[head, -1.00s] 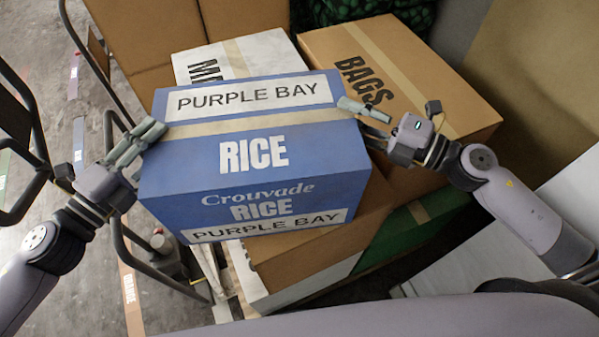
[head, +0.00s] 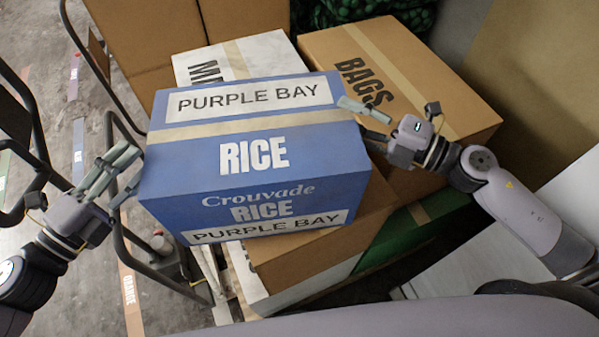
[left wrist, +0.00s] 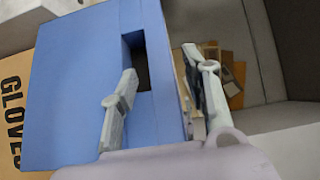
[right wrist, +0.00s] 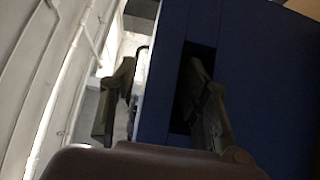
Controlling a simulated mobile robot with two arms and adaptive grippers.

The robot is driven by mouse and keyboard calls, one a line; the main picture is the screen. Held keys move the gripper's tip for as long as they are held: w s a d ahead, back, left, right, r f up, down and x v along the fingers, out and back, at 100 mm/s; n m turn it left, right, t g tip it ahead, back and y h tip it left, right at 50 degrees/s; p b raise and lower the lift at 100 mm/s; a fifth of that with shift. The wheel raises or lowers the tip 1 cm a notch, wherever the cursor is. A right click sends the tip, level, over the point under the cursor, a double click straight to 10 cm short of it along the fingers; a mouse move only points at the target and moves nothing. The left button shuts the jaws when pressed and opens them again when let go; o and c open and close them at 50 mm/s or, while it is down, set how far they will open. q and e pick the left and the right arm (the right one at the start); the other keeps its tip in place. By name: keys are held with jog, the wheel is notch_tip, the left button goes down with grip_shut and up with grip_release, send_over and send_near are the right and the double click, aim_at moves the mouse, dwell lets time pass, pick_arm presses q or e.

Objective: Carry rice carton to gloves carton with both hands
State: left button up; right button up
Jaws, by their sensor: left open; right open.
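The blue rice carton (head: 330,150) sits level on a brown carton (head: 300,262) in the head view. A brown carton marked GLOVES (left wrist: 14,115) borders the rice carton's blue side (left wrist: 70,90) in the left wrist view; whether it is the one underneath I cannot tell for sure. My left gripper (head: 125,170) is open and empty, just left of the rice carton. In its wrist view, one finger overlaps the side near a dark handle hole (left wrist: 141,62). My right gripper (head: 358,120) is open at the right side. In its wrist view, one finger is at a dark slot (right wrist: 185,75).
A carton marked BAGS (head: 430,75) stands behind right, and a white carton (head: 270,50) behind. A green carton (head: 420,222) lies low on the right. A dark metal frame (head: 112,130) runs along the left, with bare floor beyond.

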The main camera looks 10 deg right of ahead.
pick_arm(q)
jog(key=v, duration=0.6)
pick_arm(e)
jog(key=v, duration=1.2)
pick_arm(q)
jog(key=shift+s+a, duration=0.1)
pick_arm(e)
jog(key=shift+s+a, duration=0.1)
jog(key=shift+s, duration=0.05)
